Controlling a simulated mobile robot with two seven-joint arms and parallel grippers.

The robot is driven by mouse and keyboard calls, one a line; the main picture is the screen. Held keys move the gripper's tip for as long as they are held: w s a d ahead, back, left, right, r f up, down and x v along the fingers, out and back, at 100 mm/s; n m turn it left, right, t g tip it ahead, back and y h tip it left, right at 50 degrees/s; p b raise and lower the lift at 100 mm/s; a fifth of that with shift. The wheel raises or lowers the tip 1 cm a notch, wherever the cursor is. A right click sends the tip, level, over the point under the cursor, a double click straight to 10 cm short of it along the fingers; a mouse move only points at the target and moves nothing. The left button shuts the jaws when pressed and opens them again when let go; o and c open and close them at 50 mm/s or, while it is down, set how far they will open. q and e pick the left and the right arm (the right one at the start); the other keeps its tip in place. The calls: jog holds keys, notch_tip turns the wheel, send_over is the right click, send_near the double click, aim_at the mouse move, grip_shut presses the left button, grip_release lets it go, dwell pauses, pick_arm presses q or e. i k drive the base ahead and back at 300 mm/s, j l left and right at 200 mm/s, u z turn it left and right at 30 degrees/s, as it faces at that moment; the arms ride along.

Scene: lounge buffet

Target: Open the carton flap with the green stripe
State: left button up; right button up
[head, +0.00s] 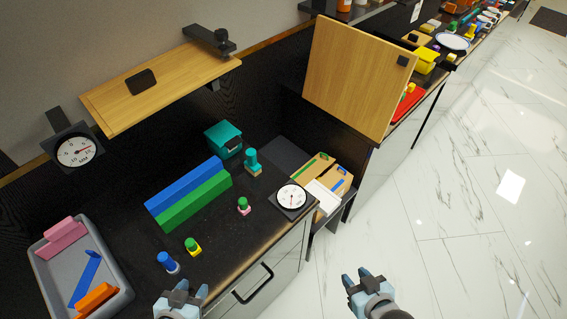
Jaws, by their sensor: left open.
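A tan carton (345,176) sits low, just right of the dark counter's right end. A green stripe (303,168) shows on its left part and a blue stripe (338,185) on its right part. A white panel (321,200) lies across its near side. How far each flap is open is too small to tell. My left gripper (194,288) is open and empty near the counter's front edge, well left of the carton. My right gripper (356,276) looks open and empty over the floor, nearer than the carton and apart from it.
A white dial (292,196) stands at the counter's right end beside the carton. A raised wooden panel (355,77) stands behind it. Blue (184,186) and green (197,204) blocks, small pegs and a grey tray (42,270) occupy the counter. Marble floor (450,220) at right is clear.

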aim_at(320, 162)
jog(key=z, duration=0.4)
jog(key=l+u, duration=0.1)
jog(key=u, duration=0.3)
jog(key=l+u, duration=0.1)
jog(key=u, duration=0.3)
jog(key=l+u, duration=0.1)
jog(key=u, duration=0.3)
jog(key=k+l+u, duration=0.1)
jog(key=l+u, duration=0.15)
jog(key=k+l+u, duration=0.25)
jog(key=l, duration=0.15)
jog(key=l+u, duration=0.25)
jog(key=k+l+u, duration=0.25)
jog(key=k+l, duration=0.6)
jog(key=l, duration=0.3)
jog(key=k+l, duration=0.1)
jog(key=l, duration=0.3)
jog(key=i+l, duration=0.15)
jog(key=i, duration=0.25)
jog(key=i+l, duration=0.1)
jog(key=i, duration=0.25)
jog(key=i+l, duration=0.15)
jog(key=i, duration=0.25)
